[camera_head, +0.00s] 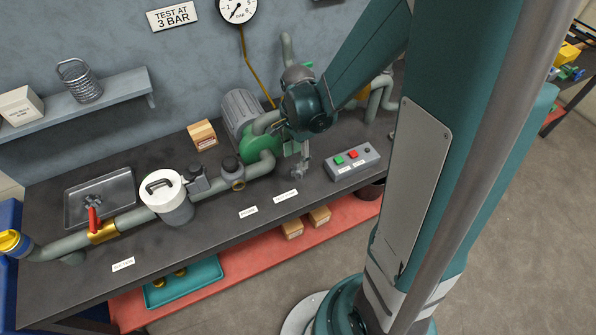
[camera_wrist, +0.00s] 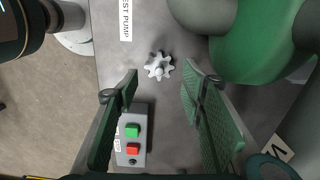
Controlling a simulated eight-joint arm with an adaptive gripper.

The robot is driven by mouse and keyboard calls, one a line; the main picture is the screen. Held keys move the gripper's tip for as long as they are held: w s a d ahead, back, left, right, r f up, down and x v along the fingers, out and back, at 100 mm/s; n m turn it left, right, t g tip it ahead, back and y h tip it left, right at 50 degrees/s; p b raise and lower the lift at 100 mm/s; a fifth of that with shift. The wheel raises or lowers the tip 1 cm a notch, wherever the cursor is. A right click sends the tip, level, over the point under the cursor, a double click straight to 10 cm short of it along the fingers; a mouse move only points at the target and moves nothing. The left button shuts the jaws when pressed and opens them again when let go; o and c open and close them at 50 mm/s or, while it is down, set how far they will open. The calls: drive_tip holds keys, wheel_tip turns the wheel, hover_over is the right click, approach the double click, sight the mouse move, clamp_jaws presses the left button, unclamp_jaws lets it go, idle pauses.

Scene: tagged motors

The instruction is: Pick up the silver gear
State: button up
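The silver gear (camera_wrist: 158,66) is a small toothed piece with a hub, lying on the dark bench top in the wrist view. It also shows in the head view (camera_head: 298,173), just below my gripper (camera_head: 298,152), partly hidden by it. In the wrist view my gripper (camera_wrist: 159,76) is open. Its two green-padded fingers stand apart to the left and right, and the gear shows between and just beyond the fingertips. Nothing is held. I cannot tell the exact height of the fingertips above the bench.
A control box (camera_wrist: 131,136) with green and red buttons stands close to the left finger. The green pump (camera_wrist: 262,42) rises at the right. A pipe run with valves (camera_head: 150,213) and a metal tray (camera_head: 75,213) occupy the bench's left. The front strip near the labels is mostly clear.

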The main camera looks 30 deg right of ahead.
sight(298, 165)
drive_tip(key=shift+f, duration=0.3)
drive_tip(key=shift+f+b, duration=0.6)
drive_tip(key=shift+f, duration=1.85)
drive_tip(key=c, duration=0.9)
